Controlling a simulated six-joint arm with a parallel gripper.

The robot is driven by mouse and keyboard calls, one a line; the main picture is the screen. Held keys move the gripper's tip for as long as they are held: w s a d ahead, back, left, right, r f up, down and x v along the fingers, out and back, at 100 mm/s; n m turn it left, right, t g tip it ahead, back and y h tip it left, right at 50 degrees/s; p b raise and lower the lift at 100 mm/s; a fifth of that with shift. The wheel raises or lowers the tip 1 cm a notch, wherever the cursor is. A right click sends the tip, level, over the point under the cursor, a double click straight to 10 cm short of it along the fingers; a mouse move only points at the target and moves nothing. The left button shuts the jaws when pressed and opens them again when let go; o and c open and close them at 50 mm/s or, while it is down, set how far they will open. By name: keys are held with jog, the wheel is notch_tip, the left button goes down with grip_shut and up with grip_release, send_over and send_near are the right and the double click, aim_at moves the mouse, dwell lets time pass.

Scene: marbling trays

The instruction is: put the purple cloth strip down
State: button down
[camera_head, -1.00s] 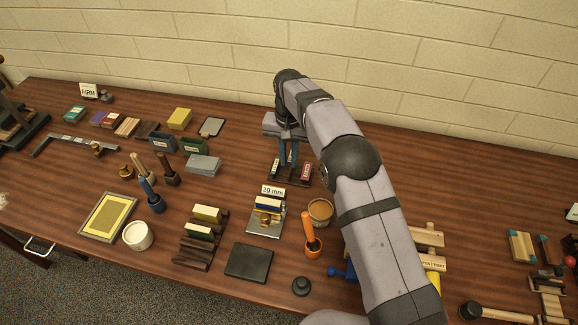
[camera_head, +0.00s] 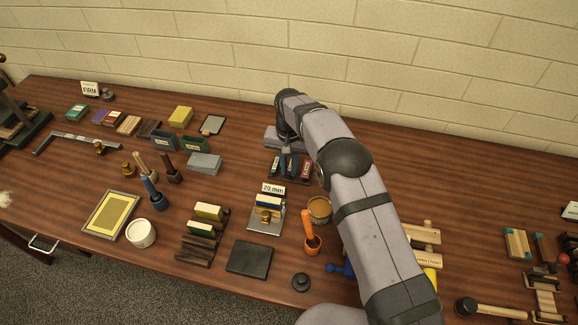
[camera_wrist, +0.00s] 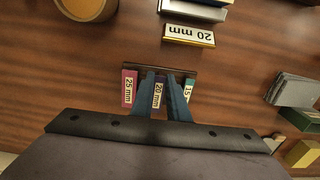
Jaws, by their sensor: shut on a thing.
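The purple cloth strip (camera_wrist: 158,96), with a white "20 mm" label, is between the blue fingers of my gripper (camera_wrist: 160,80) in the wrist view. My gripper is shut on it. In the head view my gripper (camera_head: 288,168) is down at a dark wooden rack (camera_wrist: 160,67), and its fingers largely hide the strip. The strip is between a pink "25 mm" piece (camera_wrist: 128,88) and a teal piece (camera_wrist: 188,89) whose label starts with 15. I cannot tell whether the strip's underside touches the rack.
A "20 mm" sign (camera_head: 273,188) stands in front of the rack, by a metal plate (camera_head: 262,224) bearing blocks. A tan-filled pot (camera_head: 319,210) is to the right. Grey blocks (camera_head: 204,163) lie to the left. Bare table separates these from the rack.

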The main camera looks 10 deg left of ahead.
aim_at(290, 173)
jog(key=shift+f, duration=0.2)
jog(key=c, duration=1.7)
grip_release()
jog(key=shift+r, duration=0.15)
jog(key=shift+r, duration=0.5)
jog(key=shift+s+d+r+b, duration=0.15)
jog(key=shift+r+b, duration=0.75)
jog(key=shift+r, duration=0.75)
jog(key=shift+w+d+r+b, duration=0.1)
jog(key=shift+r+b, duration=0.8)
jog(key=shift+r, duration=0.75)
